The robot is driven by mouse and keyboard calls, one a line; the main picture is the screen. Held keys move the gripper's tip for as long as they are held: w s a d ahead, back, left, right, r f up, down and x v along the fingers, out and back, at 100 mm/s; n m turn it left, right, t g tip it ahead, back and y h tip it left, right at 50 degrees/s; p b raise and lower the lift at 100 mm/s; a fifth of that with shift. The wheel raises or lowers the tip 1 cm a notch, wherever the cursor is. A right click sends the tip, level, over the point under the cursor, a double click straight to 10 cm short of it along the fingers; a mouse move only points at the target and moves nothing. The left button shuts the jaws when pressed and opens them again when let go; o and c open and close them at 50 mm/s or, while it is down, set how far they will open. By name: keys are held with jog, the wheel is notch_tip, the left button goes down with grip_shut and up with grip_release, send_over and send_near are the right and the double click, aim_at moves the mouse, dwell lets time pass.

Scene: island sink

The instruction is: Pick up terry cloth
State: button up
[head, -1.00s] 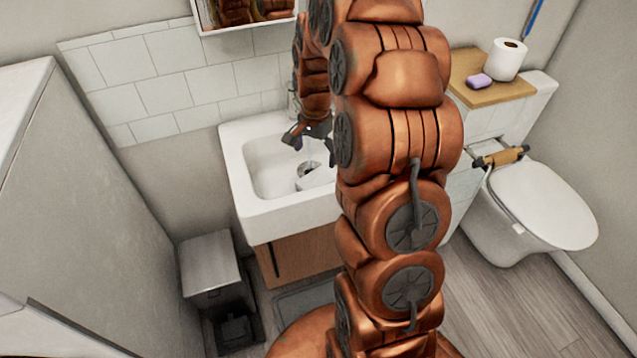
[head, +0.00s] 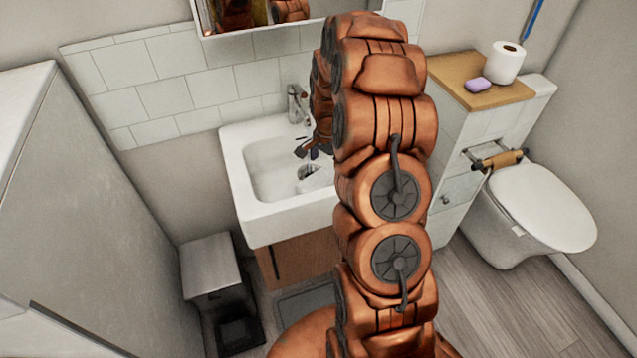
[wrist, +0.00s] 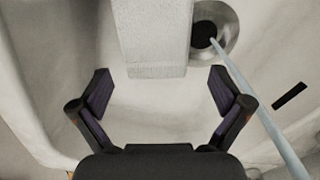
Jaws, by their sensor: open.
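A pale block with a rough-textured end, apparently the folded terry cloth (wrist: 155,30), shows at the top middle of the wrist view. It lies in the white sink basin beside the round drain. In the head view a white shape that seems to be the same cloth (head: 316,180) is in the basin, partly behind my arm. My gripper (wrist: 160,74) is open and empty. In the wrist view its fingers are spread to either side of the cloth's near end, apart from it. In the head view my gripper (head: 305,148) is over the basin, partly hidden.
The sink (head: 262,225) has raised walls and a metal tap (head: 295,104) at its back. A thin pale-blue stick (wrist: 255,95) runs from near the drain (wrist: 228,28) past my right finger. A mirror cabinet (head: 285,18) hangs above. A toilet (head: 545,205) stands at right.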

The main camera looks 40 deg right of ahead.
aim_at(328, 174)
jog(key=shift+s+d+f+p, duration=0.15)
jog(key=shift+f+p, duration=0.5)
jog(key=shift+f, duration=1.35)
jog(key=c, duration=1.2)
